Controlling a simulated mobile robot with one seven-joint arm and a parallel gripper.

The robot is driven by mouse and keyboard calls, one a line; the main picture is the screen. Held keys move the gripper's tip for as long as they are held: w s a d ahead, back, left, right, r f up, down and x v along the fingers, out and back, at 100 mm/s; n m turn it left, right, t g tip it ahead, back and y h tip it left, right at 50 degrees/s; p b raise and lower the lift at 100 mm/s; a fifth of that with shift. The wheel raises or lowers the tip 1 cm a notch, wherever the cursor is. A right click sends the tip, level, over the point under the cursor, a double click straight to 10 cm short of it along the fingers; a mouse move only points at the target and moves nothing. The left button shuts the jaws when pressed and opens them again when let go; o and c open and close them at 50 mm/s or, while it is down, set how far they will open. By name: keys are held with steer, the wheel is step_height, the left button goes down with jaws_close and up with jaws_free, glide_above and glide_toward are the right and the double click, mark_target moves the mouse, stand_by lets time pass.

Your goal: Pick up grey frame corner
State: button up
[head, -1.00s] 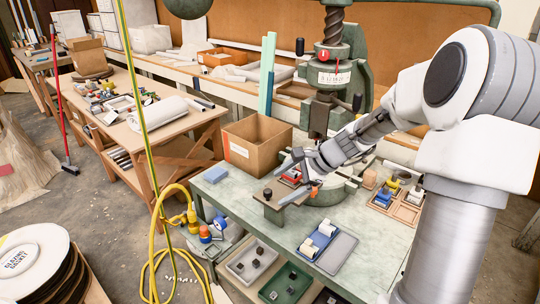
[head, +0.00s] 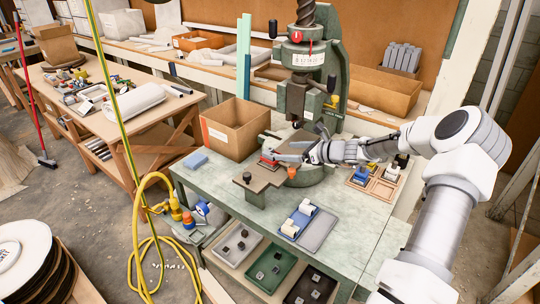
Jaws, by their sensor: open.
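My gripper (head: 268,149) is open and reaches left across the front of the green press (head: 310,100). Its fingers are over the brown fixture plate (head: 262,178), close to a red part (head: 268,162). I cannot tell whether they touch it. No grey frame corner can be made out with certainty. Small dark grey pieces lie in the grey bin (head: 222,255), the green bin (head: 284,262) and the black bin (head: 298,296) under the bench top. They are too small to identify, and the space between my fingers shows no clear part.
A yellow hose (head: 142,235) hangs at left. The bench's front right is clear.

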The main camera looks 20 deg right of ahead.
mark_target(267, 150)
steer(key=x, duration=0.9)
steer(key=shift+w+a+r+p, duration=0.1)
steer(key=shift+a+r+p, duration=0.1)
steer(key=shift+a+p, duration=0.2)
jaws_close()
steer(key=shift+r, duration=0.1)
